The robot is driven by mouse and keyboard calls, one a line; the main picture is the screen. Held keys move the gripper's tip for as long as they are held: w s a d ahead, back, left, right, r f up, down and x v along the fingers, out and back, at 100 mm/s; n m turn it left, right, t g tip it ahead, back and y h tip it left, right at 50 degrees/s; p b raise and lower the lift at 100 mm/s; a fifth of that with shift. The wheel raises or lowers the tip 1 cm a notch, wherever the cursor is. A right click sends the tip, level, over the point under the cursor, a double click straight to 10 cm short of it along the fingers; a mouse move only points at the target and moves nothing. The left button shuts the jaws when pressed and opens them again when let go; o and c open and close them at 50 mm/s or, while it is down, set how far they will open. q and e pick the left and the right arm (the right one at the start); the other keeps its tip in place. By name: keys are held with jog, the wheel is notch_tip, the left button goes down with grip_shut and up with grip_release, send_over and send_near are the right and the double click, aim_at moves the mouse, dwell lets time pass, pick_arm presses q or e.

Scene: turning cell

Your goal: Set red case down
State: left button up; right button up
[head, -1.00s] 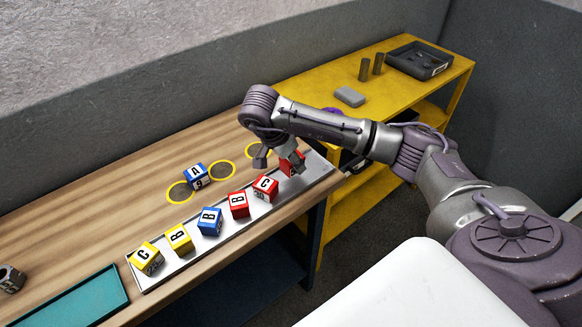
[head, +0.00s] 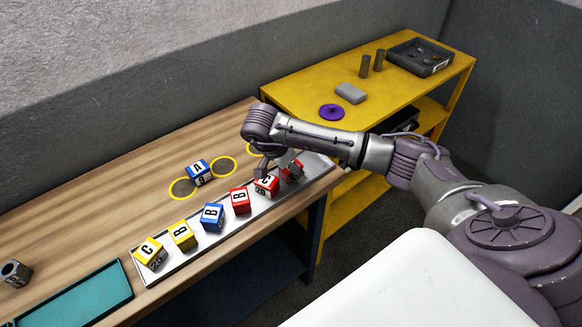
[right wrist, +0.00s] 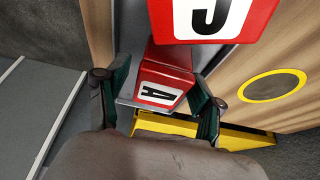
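The red case, lettered A, (head: 294,174) is at the right end of the silver tray (head: 322,165), beside the red C case (head: 266,185). In the head view it is partly hidden by my right gripper (head: 277,167). In the right wrist view the red A case (right wrist: 163,85) is between the fingertips of my right gripper (right wrist: 161,88). Narrow gaps seem to show at its sides, so the fingers look open around it. It looks low on the tray, but its underside is hidden. My left gripper is not in view.
A red B case (head: 240,200), a blue B case (head: 212,216) and yellow cases (head: 151,253) fill the tray to the left. A blue A case (head: 198,172) stands behind, near yellow rings (head: 224,167). A yellow shelf (head: 310,88) stands at the right.

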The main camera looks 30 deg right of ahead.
jog(key=shift+r, duration=0.25)
jog(key=shift+a+r, duration=0.1)
jog(key=shift+r, duration=0.15)
jog(key=b+v, duration=0.1)
jog(key=v, duration=0.4)
jog(key=shift+w+b, duration=0.15)
jog(key=shift+b, duration=0.25)
jog(key=v, duration=0.6)
jog(key=shift+r+p, duration=0.2)
jog(key=shift+p, duration=0.2)
